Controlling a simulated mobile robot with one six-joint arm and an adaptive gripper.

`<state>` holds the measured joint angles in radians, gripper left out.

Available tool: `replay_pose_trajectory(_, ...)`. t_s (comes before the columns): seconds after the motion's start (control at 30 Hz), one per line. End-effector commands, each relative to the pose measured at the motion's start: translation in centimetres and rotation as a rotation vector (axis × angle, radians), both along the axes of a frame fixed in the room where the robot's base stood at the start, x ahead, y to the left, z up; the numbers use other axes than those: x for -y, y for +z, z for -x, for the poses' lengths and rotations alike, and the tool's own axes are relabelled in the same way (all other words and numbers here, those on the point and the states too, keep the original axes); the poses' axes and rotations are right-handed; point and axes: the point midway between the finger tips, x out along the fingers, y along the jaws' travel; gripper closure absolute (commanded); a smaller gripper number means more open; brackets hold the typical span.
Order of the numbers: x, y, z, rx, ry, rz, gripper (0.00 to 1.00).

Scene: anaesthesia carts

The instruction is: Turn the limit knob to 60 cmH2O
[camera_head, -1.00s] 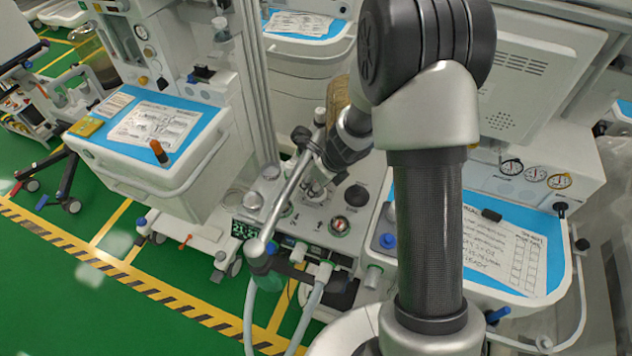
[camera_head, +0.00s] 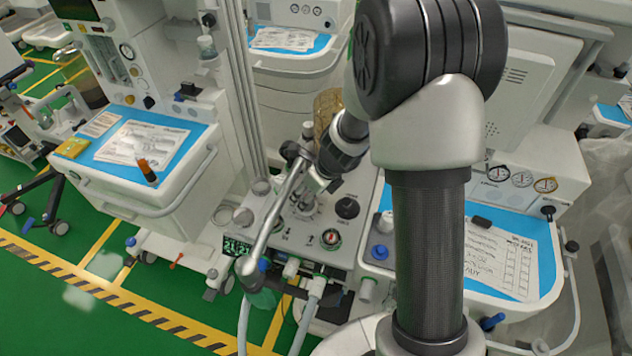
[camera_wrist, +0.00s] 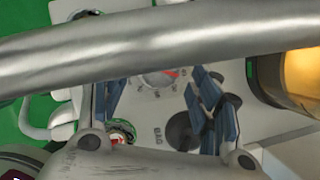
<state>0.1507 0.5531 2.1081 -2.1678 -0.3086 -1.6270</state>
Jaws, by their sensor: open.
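A round dial with a printed number scale and a red mark (camera_wrist: 158,78) shows on the panel in the wrist view, partly cut off by a metal tube; I take it as the limit knob. In the head view my wrist and the tube largely hide it. My gripper (camera_wrist: 160,102) is open, with blue-grey finger pads on either side of the dial. How far the fingertips are above the panel is unclear. The fingers hold nothing. My gripper also shows in the head view (camera_head: 312,184), over the panel, its fingers hard to make out.
A silver metal tube (camera_head: 272,225) crosses diagonally beside my gripper and over the wrist view. An amber cylinder (camera_wrist: 302,75) stands close on the right. A blue-topped cart (camera_head: 150,140) is at left.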

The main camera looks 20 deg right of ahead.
Motion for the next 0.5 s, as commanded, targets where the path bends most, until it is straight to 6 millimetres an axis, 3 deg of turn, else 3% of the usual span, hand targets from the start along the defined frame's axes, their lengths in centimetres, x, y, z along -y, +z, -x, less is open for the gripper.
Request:
replay_pose_trajectory(0.2,1.1,4.7,1.5,0.006,0.0,0.002,0.42)
replay_pose_trajectory(0.5,1.8,7.9,2.7,0.002,-0.001,0.001,0.42)
